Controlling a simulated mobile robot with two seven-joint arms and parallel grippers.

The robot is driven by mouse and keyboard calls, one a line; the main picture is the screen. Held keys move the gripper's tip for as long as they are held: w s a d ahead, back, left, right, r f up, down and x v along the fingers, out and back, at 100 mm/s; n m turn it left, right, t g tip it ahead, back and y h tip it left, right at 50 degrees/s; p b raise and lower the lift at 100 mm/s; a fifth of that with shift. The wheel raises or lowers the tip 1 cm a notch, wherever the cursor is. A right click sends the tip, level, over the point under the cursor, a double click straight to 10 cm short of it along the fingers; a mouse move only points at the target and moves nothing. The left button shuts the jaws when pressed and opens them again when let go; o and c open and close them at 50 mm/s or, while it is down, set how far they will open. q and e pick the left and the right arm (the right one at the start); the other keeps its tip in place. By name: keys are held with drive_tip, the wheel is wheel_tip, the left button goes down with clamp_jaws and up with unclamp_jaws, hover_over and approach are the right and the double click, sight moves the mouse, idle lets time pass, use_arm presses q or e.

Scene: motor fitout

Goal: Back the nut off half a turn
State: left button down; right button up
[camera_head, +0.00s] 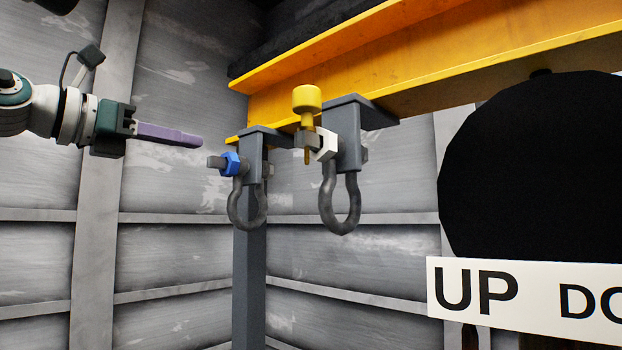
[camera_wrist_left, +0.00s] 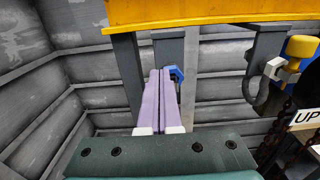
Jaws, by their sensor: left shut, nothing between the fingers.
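A blue nut (camera_head: 231,163) sits on a grey bolt (camera_head: 215,162) through the left hanging bracket (camera_head: 251,155), which carries a shackle (camera_head: 240,212). A white nut (camera_head: 326,144) sits at the right bracket (camera_head: 348,130), with a yellow-headed pin (camera_head: 306,100) beside it. My left gripper (camera_head: 200,142) has purple fingers, shut and empty. In the head view its tips are left of and slightly above the blue nut, apart from it. In the left wrist view the blue nut (camera_wrist_left: 177,74) shows just right of the fingertips (camera_wrist_left: 160,72), partly hidden by them. My right gripper is not in view.
A yellow beam (camera_head: 420,65) runs above the brackets, and a grey post (camera_head: 249,270) stands below the left one. A large black round shape (camera_head: 530,170) and an "UP" sign (camera_head: 530,297) are at right. Space below my left gripper is clear.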

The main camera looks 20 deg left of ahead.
sight(229, 165)
use_arm(q)
drive_tip(key=shift+s+a, duration=0.2)
drive_tip(key=shift+s, duration=0.45)
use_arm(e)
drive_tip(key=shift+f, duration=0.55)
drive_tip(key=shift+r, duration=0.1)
use_arm(q)
drive_tip(key=w+d+p, duration=0.4)
drive_tip(key=d+p, duration=0.1)
drive_tip(key=p, duration=0.2)
drive_tip(key=shift+w, duration=0.15)
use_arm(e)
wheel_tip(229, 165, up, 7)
use_arm(q)
drive_tip(key=shift+a+f+b, duration=0.15)
drive_tip(key=shift+f+b, duration=0.2)
drive_tip(key=shift+b, duration=0.15)
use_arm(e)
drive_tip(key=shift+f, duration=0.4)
